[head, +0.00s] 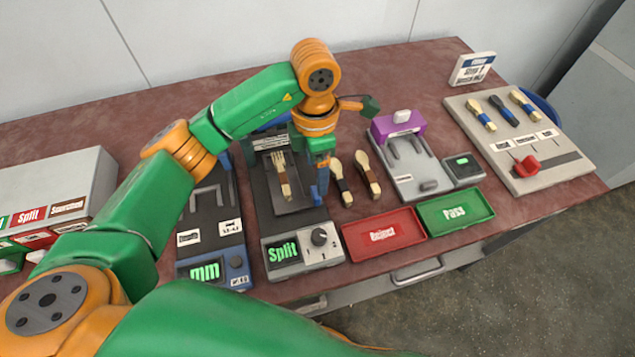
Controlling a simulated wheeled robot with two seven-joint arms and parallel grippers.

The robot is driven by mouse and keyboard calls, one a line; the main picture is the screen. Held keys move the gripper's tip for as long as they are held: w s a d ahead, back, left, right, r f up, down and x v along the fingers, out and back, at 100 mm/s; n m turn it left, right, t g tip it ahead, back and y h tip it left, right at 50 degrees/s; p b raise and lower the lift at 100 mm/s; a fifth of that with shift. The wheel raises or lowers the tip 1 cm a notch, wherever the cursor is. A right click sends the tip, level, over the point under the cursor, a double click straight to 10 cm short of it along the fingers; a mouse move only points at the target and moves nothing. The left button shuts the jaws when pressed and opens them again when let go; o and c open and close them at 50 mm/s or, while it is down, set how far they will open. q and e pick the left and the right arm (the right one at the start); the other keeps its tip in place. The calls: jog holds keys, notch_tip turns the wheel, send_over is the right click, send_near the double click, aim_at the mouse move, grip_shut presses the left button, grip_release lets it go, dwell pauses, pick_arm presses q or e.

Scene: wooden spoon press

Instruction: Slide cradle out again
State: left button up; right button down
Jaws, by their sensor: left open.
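A dark station with a green "Split" display (283,253) stands at the middle of the table. Its flat dark cradle (299,207) sits in front of the station's upright back part, and a wooden fork (282,178) with a dark-banded handle lies on it. My left gripper (319,194) points down at the right edge of the cradle, its jaws open and seen nearly edge-on. I cannot tell whether it touches the cradle. My left wrist and forearm cover part of the station's back. My right gripper is not in view.
Two utensils (340,181) lie right of the station. A red Reject tray (352,250) and green Pass tray (484,199) lie at the front. A measuring station (210,240) stands close on the left, a purple-topped station (397,124) and grey tool board (560,183) on the right.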

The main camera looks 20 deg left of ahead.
aim_at(315, 192)
pick_arm(q)
jog(key=f, duration=0.3)
jog(key=f+p, duration=0.1)
jog(key=f, duration=0.1)
jog(key=shift+s+f, duration=0.2)
jog(key=shift+f, duration=0.2)
jog(key=shift+w+f, duration=0.1)
jog(key=shift+f, duration=0.4)
grip_shut()
dwell(0.5)
